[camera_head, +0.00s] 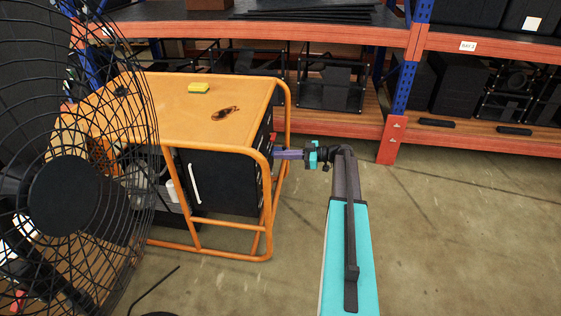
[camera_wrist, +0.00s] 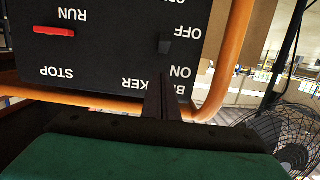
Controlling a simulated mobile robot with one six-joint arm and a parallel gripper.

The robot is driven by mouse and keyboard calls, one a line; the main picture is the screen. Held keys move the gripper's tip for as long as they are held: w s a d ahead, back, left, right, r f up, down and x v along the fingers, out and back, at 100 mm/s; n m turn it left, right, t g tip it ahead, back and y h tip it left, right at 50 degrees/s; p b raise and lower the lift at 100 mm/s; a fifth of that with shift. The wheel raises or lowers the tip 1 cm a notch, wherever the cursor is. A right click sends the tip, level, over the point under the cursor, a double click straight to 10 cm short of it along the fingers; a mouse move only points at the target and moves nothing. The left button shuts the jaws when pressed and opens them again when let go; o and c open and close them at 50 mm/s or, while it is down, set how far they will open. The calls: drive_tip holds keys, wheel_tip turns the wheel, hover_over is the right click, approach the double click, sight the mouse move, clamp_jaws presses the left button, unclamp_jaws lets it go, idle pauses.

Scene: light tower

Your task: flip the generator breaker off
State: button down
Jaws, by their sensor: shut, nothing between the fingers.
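The generator (camera_head: 190,100) has an orange top and tube frame and stands left of centre in the head view. Its black control panel (camera_wrist: 110,50) appears upside down in the wrist view. The small black breaker lever (camera_wrist: 165,43) stands out from the panel beside the OFF label (camera_wrist: 187,33), with the ON label (camera_wrist: 180,72) lower in the picture. My gripper (camera_wrist: 159,78) is shut and empty, its tips just below the lever in that picture; whether they touch it is unclear. In the head view my gripper (camera_head: 276,154) reaches the generator's right side, where the panel is hidden.
A red switch (camera_wrist: 54,31) lies between RUN and STOP labels on the same panel. The orange frame tube (camera_head: 268,200) runs close around my gripper. A black fan (camera_head: 75,190) stands at the left. Shelving (camera_head: 340,120) lines the back; the floor at right is clear.

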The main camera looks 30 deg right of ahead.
drive_tip(key=s+d+f, duration=0.1)
drive_tip(key=s+d, duration=0.6)
drive_tip(key=d, duration=0.1)
drive_tip(key=shift+f, duration=0.15)
idle(0.5)
